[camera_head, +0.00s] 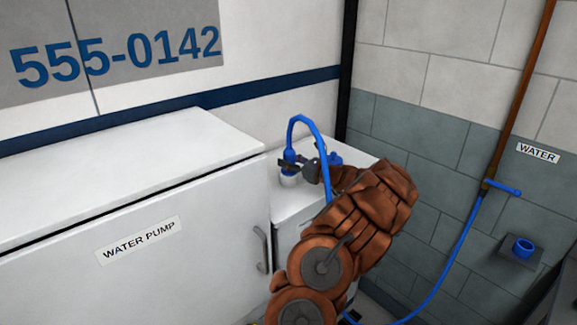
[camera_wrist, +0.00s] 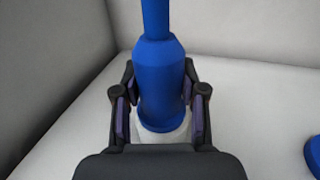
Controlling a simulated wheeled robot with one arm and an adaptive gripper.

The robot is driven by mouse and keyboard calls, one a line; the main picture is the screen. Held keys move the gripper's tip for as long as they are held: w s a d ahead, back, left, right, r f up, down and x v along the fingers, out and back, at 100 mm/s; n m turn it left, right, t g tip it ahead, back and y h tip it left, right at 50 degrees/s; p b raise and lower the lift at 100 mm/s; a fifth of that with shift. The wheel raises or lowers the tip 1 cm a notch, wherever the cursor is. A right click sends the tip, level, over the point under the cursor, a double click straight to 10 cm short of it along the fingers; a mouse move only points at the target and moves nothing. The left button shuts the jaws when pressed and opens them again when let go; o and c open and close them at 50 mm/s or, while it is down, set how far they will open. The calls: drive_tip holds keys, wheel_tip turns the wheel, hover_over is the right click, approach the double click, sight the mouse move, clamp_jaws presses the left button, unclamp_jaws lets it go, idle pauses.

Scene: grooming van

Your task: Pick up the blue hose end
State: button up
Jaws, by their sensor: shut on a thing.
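The blue hose end (camera_head: 289,158) stands upright on a short white fitting (camera_head: 289,180) on the white counter. In the wrist view the blue hose end (camera_wrist: 160,85) rises between the two dark fingers of my gripper (camera_wrist: 160,112), with the white fitting (camera_wrist: 162,138) below it. My gripper (camera_head: 297,165) is shut on the hose end, one finger on each side. The blue hose (camera_head: 303,121) arches up from the hose end and runs down behind my arm. The far finger is partly hidden in the head view.
A white cabinet labelled WATER PUMP (camera_head: 137,239) stands at the left, with a grey handle (camera_head: 262,249). Another blue part (camera_head: 335,158) sits on the counter (camera_head: 300,203) beside my wrist. At the right are a brown pipe with a blue tap (camera_head: 503,187) and a blue ring on a wall bracket (camera_head: 523,248).

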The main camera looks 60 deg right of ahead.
sight(291, 154)
clamp_jaws()
drive_tip(key=shift+r+b, duration=0.9)
drive_tip(key=shift+r, duration=0.95)
drive_tip(key=shift+s+a+f, duration=0.1)
drive_tip(key=shift+s+a, duration=0.4)
drive_tip(key=shift+a, duration=0.05)
drive_tip(key=s+a+r+b, duration=0.2)
drive_tip(key=s+a+b, duration=0.2)
drive_tip(key=s+a, duration=0.6)
wheel_tip(291, 154, up, 7)
drive_tip(key=w+a+p, duration=0.1)
drive_tip(key=a+p, duration=0.1)
drive_tip(key=p, duration=0.3)
drive_tip(key=shift+w+f+p, duration=0.2)
drive_tip(key=shift+w+p, duration=0.1)
drive_tip(key=shift+w, duration=0.1)
drive_tip(key=shift+s+d, duration=0.1)
drive_tip(key=shift+s, duration=0.05)
